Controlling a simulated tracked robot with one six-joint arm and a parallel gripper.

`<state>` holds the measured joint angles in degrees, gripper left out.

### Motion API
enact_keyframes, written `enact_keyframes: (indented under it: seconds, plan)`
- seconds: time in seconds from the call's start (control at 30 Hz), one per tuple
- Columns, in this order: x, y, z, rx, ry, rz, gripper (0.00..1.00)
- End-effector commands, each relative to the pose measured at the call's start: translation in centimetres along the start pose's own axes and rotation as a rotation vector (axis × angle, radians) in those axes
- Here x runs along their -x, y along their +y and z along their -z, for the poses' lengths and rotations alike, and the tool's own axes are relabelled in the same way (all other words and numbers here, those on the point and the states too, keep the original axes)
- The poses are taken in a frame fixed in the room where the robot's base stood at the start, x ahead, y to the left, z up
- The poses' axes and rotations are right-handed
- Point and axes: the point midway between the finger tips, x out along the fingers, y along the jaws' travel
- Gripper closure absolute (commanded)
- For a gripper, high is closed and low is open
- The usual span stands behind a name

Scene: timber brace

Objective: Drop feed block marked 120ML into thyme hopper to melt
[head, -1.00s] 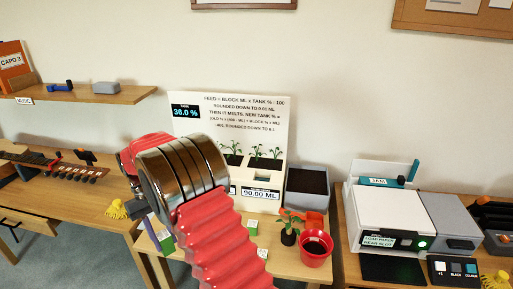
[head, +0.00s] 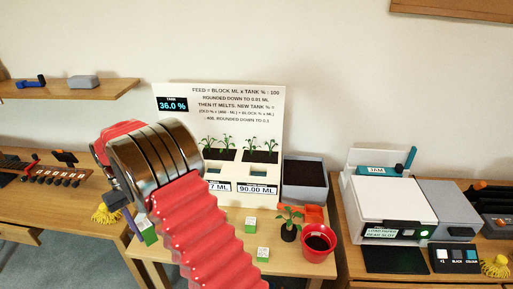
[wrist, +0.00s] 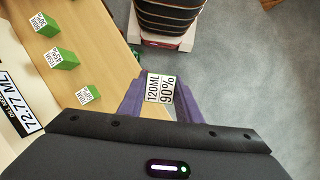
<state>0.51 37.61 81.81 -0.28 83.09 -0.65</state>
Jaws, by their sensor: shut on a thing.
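My gripper (wrist: 160,98) is shut on a feed block (wrist: 160,88) whose white face reads 120ML 90%. In the wrist view it is past the table edge, with grey floor below. In the head view my arm hides most of the gripper; a purple part shows at the left. The feed board (head: 270,140) holds two planted hoppers with small slots, the left slot (head: 213,171) and the right slot (head: 259,170). The tank display (head: 172,104) reads 36.0 %. The right plate (head: 257,189) reads 90.00 ML; the left plate (wrist: 22,100) reads 72.77 ML. I cannot tell which hopper is thyme.
Green blocks with white labels stand on the table, one by the board (head: 250,222) and one nearer me (head: 263,253). A red pot (head: 318,243), a seedling (head: 289,224) and a grey soil box (head: 305,178) are at the right. A printer (head: 390,210) is beyond them.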

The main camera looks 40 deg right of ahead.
Motion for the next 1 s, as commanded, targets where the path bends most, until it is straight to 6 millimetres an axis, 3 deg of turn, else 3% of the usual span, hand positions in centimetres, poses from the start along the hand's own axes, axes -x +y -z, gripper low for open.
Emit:
enact_keyframes:
  seconds: [0.27,0.67,1.0]
  plan:
    - [0.5,4.1,-0.2,-0.078,0.001,0.032,0.94]
    - [1.6,14.8,-1.4,-0.385,0.002,0.16,0.94]
    - [2.2,23.3,-3.1,-0.763,0.002,0.317,0.94]
